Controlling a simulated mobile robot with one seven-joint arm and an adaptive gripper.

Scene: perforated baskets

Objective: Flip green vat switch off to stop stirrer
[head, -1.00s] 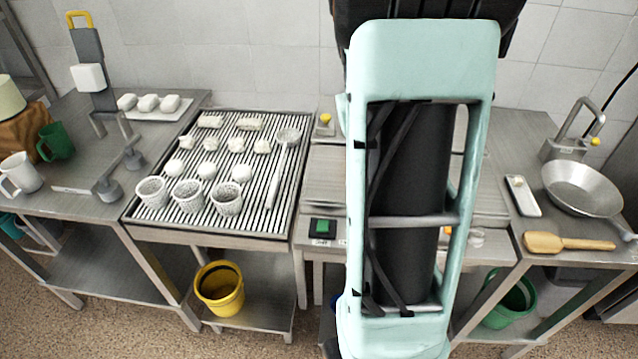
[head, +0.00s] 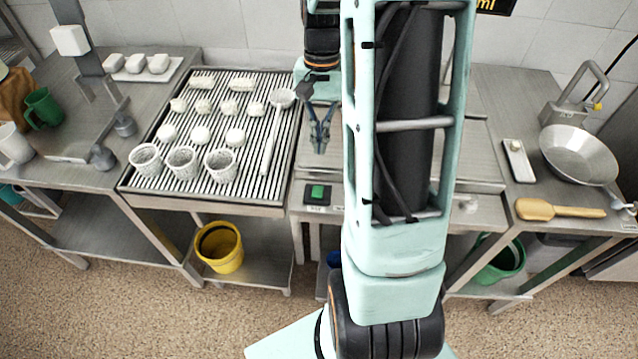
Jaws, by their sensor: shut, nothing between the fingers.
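The green switch (head: 318,192) sits on a dark plate on the front face of the steel vat unit (head: 312,170), left of my arm. My gripper (head: 320,148) hangs above the vat unit's top, behind and above the switch, pointing down. It is shut and empty, and apart from the switch. My arm hides much of the vat unit, and no stirrer can be made out.
A slatted draining rack (head: 255,188) with white perforated baskets (head: 182,165) and cheeses stands to the left. A ladle (head: 272,140) lies at its right edge. At right are a pan (head: 578,155) and a wooden paddle (head: 560,210). A yellow bucket (head: 219,247) stands below.

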